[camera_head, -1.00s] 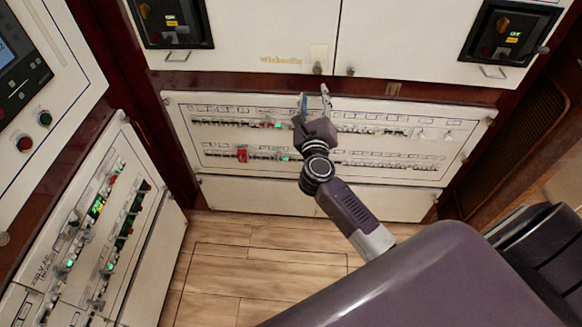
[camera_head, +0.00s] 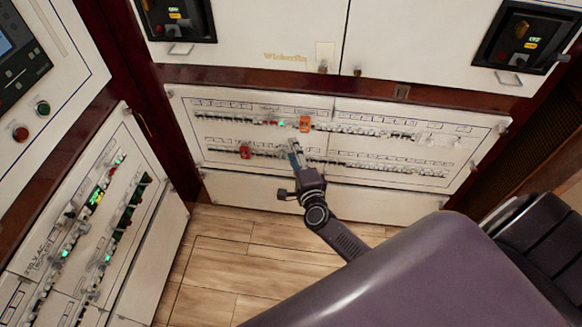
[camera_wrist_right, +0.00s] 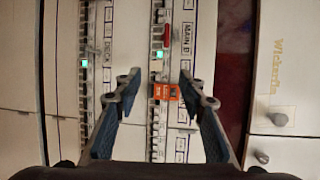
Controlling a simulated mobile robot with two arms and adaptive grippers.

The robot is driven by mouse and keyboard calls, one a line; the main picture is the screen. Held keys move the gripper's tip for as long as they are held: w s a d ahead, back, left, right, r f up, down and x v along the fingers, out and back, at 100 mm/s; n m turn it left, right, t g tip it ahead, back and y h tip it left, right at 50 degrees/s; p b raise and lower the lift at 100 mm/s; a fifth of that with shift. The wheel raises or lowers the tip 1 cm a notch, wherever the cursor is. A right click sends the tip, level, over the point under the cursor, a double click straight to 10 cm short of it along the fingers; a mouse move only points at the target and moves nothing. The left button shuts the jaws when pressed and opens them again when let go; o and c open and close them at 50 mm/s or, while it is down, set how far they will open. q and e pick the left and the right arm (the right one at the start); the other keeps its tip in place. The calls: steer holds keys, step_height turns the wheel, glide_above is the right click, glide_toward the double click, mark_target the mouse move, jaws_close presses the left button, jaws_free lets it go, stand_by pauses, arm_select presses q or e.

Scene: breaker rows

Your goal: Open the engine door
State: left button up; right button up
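No door in view has a readable engine label, so I cannot tell which is the engine door. A white breaker panel (camera_head: 320,185) with rows of small switches stands in front of me. My right gripper (camera_head: 293,150) is in front of its middle. An orange block (camera_head: 305,123) sits on the upper row, just above the fingertips in the head view. In the right wrist view, my right gripper (camera_wrist_right: 160,83) is open, its fingers spread to either side of the orange block (camera_wrist_right: 165,92). I cannot tell any contact. My left gripper is out of view.
Shut white cabinet doors (camera_head: 260,35) with knobs (camera_head: 323,67) are above the breaker panel. A red block (camera_head: 245,151) is on the lower row. Another breaker panel (camera_head: 85,235) stands at left. Wooden floor (camera_head: 225,255) is clear in front.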

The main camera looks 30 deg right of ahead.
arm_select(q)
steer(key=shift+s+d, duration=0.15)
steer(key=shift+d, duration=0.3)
arm_select(e)
steer(key=f+n, duration=0.1)
steer(key=s+a+f+n+y, duration=0.1)
steer(key=f, duration=0.1)
steer(key=f+n+g, duration=0.1)
steer(key=f, duration=0.1)
steer(key=shift+s+a+f+y, duration=0.2)
steer(key=shift+s+a+y, duration=0.1)
steer(key=shift+a, duration=0.1)
